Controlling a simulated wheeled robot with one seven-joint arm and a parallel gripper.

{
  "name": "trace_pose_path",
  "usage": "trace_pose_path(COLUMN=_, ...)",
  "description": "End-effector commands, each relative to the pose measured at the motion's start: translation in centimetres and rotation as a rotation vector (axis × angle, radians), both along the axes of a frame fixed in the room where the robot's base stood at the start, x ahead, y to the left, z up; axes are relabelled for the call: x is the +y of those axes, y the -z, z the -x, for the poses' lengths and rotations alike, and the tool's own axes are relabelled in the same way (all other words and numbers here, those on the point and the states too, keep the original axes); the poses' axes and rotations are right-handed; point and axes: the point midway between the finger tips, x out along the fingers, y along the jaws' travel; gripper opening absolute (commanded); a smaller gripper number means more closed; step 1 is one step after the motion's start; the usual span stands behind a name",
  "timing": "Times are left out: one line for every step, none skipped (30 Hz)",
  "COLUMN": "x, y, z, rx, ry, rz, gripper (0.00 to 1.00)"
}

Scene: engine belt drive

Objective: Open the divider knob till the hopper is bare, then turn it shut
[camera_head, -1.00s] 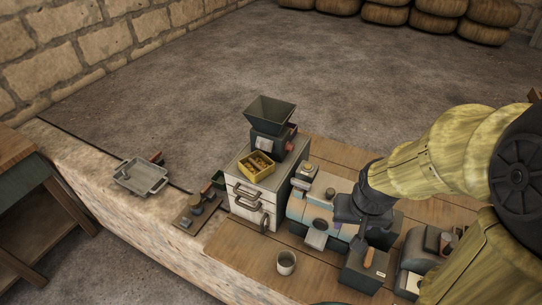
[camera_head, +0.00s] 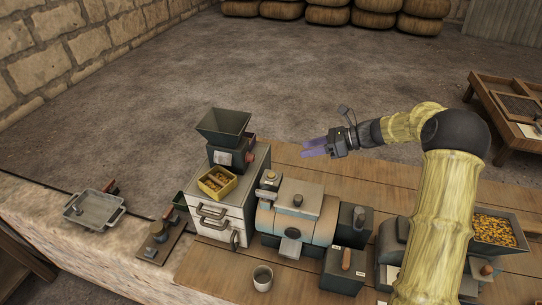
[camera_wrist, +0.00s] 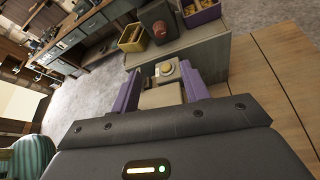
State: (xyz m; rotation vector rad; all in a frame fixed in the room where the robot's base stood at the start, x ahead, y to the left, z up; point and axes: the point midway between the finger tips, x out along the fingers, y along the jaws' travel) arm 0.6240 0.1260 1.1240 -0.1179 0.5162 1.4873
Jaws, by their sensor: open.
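The dark green hopper (camera_head: 223,124) stands on a dark divider body (camera_head: 222,156) with a pale label, on a white drawer cabinet. Only the upper inner walls of the hopper show, and its bottom is hidden. A reddish knob (camera_head: 249,136) sits on the divider's right side. In the wrist view a dark red round knob (camera_wrist: 159,28) faces the camera, ahead of my fingers. My gripper (camera_head: 304,147) is open and empty, to the right of the knob and apart from it, with its purple fingers pointing left. The fingers (camera_wrist: 162,88) also show in the wrist view.
A yellow box (camera_head: 217,183) with brown pieces stands in front of the divider on the cabinet (camera_head: 221,214). A blue and tan machine (camera_head: 296,216) is below my gripper. A cup (camera_head: 262,278) stands in front. A tray of yellow grain (camera_head: 493,231) is at right.

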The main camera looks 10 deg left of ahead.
Motion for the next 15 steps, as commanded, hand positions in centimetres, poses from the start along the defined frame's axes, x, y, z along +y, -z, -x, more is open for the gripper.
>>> trace_pose_path(x=0.03, y=-0.18, z=-0.43, rx=0.014, ry=0.010, rz=-0.025, gripper=0.46)
trace_pose_path(x=0.07, y=-0.26, z=-0.53, rx=0.021, ry=0.013, rz=-0.033, gripper=0.46)
trace_pose_path(x=0.09, y=-0.33, z=-0.59, rx=0.026, ry=0.016, rz=-0.038, gripper=0.46)
trace_pose_path(x=0.10, y=-0.36, z=-0.59, rx=0.027, ry=0.016, rz=-0.039, gripper=0.46)
trace_pose_path(x=0.12, y=-0.37, z=-0.58, rx=0.026, ry=0.016, rz=-0.038, gripper=0.46)
trace_pose_path(x=0.12, y=-0.36, z=-0.56, rx=0.025, ry=0.015, rz=-0.037, gripper=0.46)
trace_pose_path(x=0.12, y=-0.35, z=-0.54, rx=0.025, ry=0.015, rz=-0.036, gripper=0.46)
trace_pose_path(x=0.13, y=-0.35, z=-0.53, rx=0.025, ry=0.014, rz=-0.035, gripper=0.46)
trace_pose_path(x=0.14, y=-0.34, z=-0.53, rx=0.025, ry=0.014, rz=-0.035, gripper=0.46)
trace_pose_path(x=0.16, y=-0.33, z=-0.52, rx=0.025, ry=0.014, rz=-0.034, gripper=0.46)
trace_pose_path(x=0.18, y=-0.32, z=-0.52, rx=0.024, ry=0.013, rz=-0.034, gripper=0.46)
trace_pose_path(x=0.27, y=-0.30, z=-0.51, rx=0.024, ry=0.013, rz=-0.034, gripper=0.46)
trace_pose_path(x=0.38, y=-0.26, z=-0.51, rx=0.024, ry=0.012, rz=-0.034, gripper=0.46)
trace_pose_path(x=0.52, y=-0.21, z=-0.51, rx=0.024, ry=0.012, rz=-0.034, gripper=0.46)
trace_pose_path(x=0.79, y=-0.13, z=-0.52, rx=0.024, ry=0.012, rz=-0.034, gripper=0.46)
